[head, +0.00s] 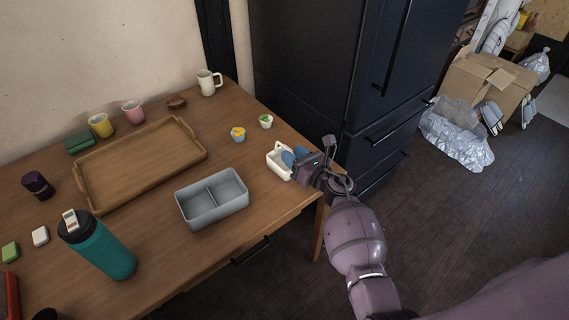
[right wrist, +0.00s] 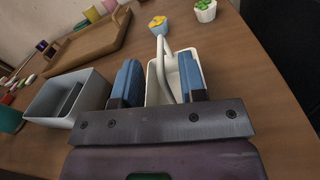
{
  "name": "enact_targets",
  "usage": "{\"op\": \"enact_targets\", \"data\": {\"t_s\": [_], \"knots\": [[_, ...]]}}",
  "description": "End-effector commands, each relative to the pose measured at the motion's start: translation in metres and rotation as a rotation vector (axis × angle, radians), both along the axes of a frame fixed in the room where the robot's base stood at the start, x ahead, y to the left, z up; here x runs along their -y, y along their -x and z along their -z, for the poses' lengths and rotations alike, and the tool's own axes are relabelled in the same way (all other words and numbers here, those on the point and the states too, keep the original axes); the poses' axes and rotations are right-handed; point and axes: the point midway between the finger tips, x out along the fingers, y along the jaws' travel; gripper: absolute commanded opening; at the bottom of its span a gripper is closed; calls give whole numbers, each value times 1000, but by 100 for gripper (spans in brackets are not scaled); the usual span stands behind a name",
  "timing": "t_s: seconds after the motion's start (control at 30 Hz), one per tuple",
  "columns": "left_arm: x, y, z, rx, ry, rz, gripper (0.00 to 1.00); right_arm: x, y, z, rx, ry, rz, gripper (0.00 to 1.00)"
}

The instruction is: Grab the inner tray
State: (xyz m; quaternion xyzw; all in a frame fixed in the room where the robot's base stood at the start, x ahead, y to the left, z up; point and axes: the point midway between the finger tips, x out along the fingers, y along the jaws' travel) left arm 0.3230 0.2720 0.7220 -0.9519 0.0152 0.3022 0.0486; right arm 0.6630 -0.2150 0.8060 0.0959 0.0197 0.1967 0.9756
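The inner tray, a small white open box with a thin raised handle, stands near the table's right edge in the head view (head: 278,167). In the right wrist view, the white inner tray (right wrist: 153,85) lies beyond and between my blue fingertips. My right gripper (head: 293,158) is over the tray's right side in the head view and hides part of it. In the right wrist view, my right gripper (right wrist: 159,72) is open, with the handle between its spread fingers and a gap on both sides. A grey two-compartment box (head: 213,213) stands left of the tray, empty. My left gripper is not in view.
The wooden table (head: 160,235) holds a wooden serving tray (head: 82,195), a teal bottle (head: 105,250), cups and two small decorated cups (head: 238,134) behind the white tray. A dark cabinet (head: 300,80) stands close behind the table's right end.

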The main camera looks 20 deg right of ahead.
Motion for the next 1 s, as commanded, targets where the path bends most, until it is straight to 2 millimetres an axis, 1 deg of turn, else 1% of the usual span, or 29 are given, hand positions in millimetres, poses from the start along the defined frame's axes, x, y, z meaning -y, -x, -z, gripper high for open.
{"op": "enact_targets", "data": {"t_s": [0.03,0.13,0.4,0.43,0.47,0.6,0.67,0.7,1.0], "knots": [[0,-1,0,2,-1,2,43,-2,-5,0,1,-1,0,38],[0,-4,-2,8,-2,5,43,-4,-11,0,-1,-2,1,38],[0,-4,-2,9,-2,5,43,-5,-13,0,0,0,1,38],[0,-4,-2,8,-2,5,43,-5,-13,0,0,0,1,37],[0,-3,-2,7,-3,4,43,-5,-13,-1,0,0,1,32],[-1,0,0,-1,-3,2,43,-5,-13,0,0,0,1,10],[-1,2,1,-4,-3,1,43,-5,-13,0,0,0,1,1],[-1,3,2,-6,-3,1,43,-5,-13,0,0,0,1,0],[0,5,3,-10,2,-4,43,-5,-13,-1,1,0,1,0]]}}
